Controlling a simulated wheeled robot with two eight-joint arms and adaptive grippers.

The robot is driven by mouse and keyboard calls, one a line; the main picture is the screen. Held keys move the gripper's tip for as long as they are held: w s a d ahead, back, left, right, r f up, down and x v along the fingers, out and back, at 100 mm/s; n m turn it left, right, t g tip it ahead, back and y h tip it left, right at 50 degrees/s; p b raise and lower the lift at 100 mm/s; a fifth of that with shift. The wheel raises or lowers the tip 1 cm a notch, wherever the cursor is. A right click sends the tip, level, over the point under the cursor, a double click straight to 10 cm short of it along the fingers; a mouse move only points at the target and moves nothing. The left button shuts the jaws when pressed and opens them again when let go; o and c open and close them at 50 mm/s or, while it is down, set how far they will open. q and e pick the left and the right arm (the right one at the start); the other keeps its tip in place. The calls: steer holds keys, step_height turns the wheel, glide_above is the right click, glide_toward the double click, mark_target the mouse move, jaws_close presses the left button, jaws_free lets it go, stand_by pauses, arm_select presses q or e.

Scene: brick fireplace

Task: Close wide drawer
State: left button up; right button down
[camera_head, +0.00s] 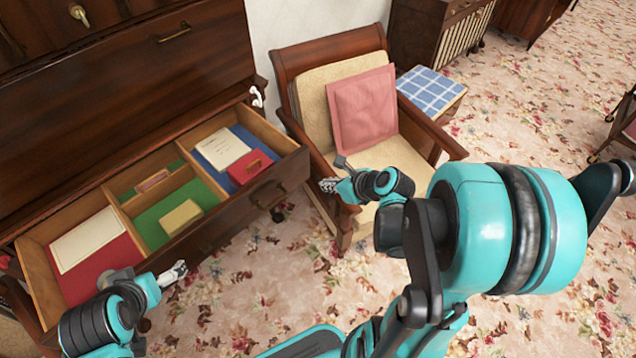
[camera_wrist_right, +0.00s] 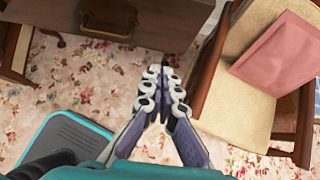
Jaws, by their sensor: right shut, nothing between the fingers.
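The wide drawer (camera_head: 205,238) of the dark wooden cabinet (camera_head: 110,95) is pulled out, showing its divided inside. Its front carries a dark handle, which also shows in the right wrist view (camera_wrist_right: 110,20). My left gripper (camera_head: 180,270) is just in front of the drawer's left part; I cannot tell whether it touches the front or how its fingers stand. My right gripper (camera_head: 328,185) is shut and empty, to the right of the drawer's right end, by the armchair's front. In the right wrist view its fingertips (camera_wrist_right: 163,75) are together, over the floor between drawer and chair.
Books, papers and small boxes lie in the drawer compartments. A wooden armchair (camera_head: 395,152) with a pink cushion (camera_head: 362,108) stands close to the drawer's right end. A small table with a blue checked top (camera_head: 430,90) is behind it. Floral carpet (camera_head: 270,300) lies clear before the drawer.

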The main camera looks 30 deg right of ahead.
mark_target(295, 176)
steer(key=b+x, duration=0.1)
steer(key=x, duration=0.3)
steer(key=w+r+b+x, duration=0.1)
steer(key=b+x, duration=0.1)
steer(key=x, duration=0.2)
steer(key=b+x, duration=0.1)
steer(key=x, duration=0.3)
steer(key=shift+w+a+r, duration=0.2)
steer(key=shift+w+a, duration=0.05)
steer(key=shift+a, duration=0.05)
steer(key=shift+w, duration=0.35)
steer(key=shift+w, duration=0.1)
